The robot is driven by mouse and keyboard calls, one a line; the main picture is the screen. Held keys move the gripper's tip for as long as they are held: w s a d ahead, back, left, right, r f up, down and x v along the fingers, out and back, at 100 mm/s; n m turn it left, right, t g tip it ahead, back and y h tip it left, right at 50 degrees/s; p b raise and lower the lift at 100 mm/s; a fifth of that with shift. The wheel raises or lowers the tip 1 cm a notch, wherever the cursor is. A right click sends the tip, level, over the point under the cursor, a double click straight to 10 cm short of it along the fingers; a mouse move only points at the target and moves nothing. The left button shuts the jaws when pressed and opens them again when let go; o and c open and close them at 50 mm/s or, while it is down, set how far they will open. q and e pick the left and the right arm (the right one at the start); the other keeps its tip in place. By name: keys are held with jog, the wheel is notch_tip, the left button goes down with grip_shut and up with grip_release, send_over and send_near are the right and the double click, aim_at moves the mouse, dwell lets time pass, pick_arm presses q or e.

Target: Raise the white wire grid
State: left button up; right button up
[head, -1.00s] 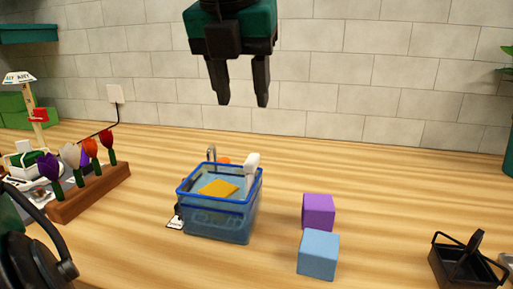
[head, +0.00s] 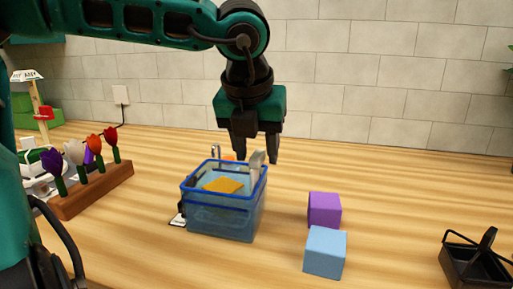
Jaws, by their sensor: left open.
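A see-through blue tub (head: 222,222) stands on the wooden counter. Inside it are pale blue water and a flat yellow piece (head: 222,186). A pale grey-white upright piece (head: 256,168) sticks up at the tub's right back edge. I cannot make out wire mesh, so I cannot tell if it belongs to the white wire grid. My left gripper (head: 257,156) points down with its fingers apart, at the tub's back right rim close to the pale piece. Whether it touches that piece is unclear. My right gripper is out of view.
A purple cube (head: 324,210) and a light blue cube (head: 325,252) stand right of the tub. A black basket (head: 470,265) is at far right. A wooden block with several tulips (head: 95,193) stands at left. A tiled wall closes the back.

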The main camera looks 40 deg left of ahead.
pick_arm(q)
jog(key=shift+c, duration=0.2)
grip_shut()
dwell(0.4)
